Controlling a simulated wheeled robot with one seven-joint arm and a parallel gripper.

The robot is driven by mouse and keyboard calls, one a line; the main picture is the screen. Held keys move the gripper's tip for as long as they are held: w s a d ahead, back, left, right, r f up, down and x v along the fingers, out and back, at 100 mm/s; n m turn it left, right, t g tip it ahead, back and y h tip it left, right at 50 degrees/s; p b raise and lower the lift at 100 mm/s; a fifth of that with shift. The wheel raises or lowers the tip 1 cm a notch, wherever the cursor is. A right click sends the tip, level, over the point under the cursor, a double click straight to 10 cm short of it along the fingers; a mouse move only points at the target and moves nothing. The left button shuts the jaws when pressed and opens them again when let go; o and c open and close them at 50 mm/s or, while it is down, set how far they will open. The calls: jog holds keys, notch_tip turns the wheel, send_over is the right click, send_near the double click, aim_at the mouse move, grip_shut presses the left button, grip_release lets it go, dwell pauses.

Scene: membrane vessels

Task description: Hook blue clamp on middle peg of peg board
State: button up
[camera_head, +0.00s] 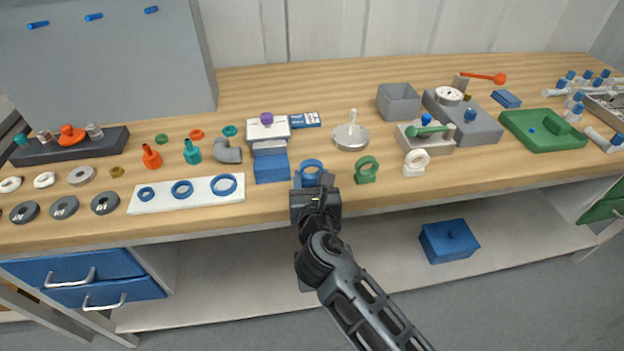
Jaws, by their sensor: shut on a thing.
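The blue clamp (312,161) is an upright ring near the front edge of the bench, just beyond my gripper. My gripper (312,184) is shut on the lower part of the clamp, and the fingers hide its base. I cannot tell whether the clamp touches the bench top. The grey peg board (105,75) stands upright at the back left. It has three blue pegs in a row near its top: the left peg (38,24), the middle peg (93,17) and the right peg (151,10). All three pegs are bare.
A green clamp (367,164) and a white clamp (415,169) stand to the right of my gripper. A blue block (272,171) is close on its left. A white strip with blue rings (205,197) lies further left. A dark rack (70,151) stands below the board.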

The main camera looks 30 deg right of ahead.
aim_at(312, 163)
jog(key=shift+r+p, duration=1.65)
jog(key=shift+r, duration=0.9)
